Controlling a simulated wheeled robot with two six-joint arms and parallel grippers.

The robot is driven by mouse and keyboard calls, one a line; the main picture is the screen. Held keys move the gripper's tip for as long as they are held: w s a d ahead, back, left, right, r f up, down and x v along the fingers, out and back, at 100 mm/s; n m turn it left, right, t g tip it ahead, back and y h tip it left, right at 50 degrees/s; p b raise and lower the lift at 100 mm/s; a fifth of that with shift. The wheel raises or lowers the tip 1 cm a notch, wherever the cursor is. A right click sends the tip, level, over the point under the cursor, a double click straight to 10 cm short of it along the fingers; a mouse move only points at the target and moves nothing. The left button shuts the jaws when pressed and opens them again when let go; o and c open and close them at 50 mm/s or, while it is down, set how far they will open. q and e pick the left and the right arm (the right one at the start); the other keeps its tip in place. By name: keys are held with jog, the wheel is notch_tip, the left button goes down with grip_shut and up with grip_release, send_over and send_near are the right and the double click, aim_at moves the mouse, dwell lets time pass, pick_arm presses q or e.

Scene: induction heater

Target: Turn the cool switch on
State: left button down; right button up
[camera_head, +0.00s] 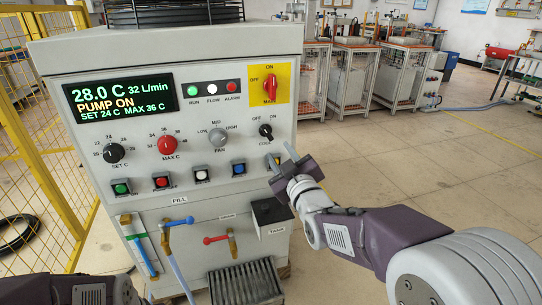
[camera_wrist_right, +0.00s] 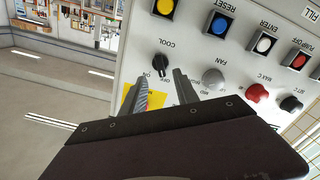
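The cool switch (camera_head: 265,131) is a small black rotary knob at the right of the grey front panel, with OFF and ON above it and COOL below. Its handle appears to lean toward OFF. It also shows in the right wrist view (camera_wrist_right: 160,62), just beyond the fingertips. My right gripper (camera_head: 281,156) is in front of the panel, below and slightly right of the knob. In the wrist view my right gripper (camera_wrist_right: 165,76) has its two fingers apart with nothing between them. The knob looks untouched. Part of my left arm shows at the bottom left, but its gripper does not.
The grey fan knob (camera_head: 217,136) and red max knob (camera_head: 167,145) are left of the switch. Push buttons (camera_head: 201,175) run below. A red main switch (camera_head: 270,86) on a yellow plate is above. The display (camera_head: 121,97) reads PUMP ON. A yellow fence (camera_head: 45,150) stands left.

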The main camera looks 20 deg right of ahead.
aim_at(269, 136)
jog(key=w+b, duration=0.1)
jog(key=w, duration=0.7)
jog(key=shift+w+a+b, duration=0.1)
jog(key=shift+a+b, duration=0.05)
jog(key=shift+b, duration=0.15)
jog(key=shift+w, duration=0.45)
grip_shut()
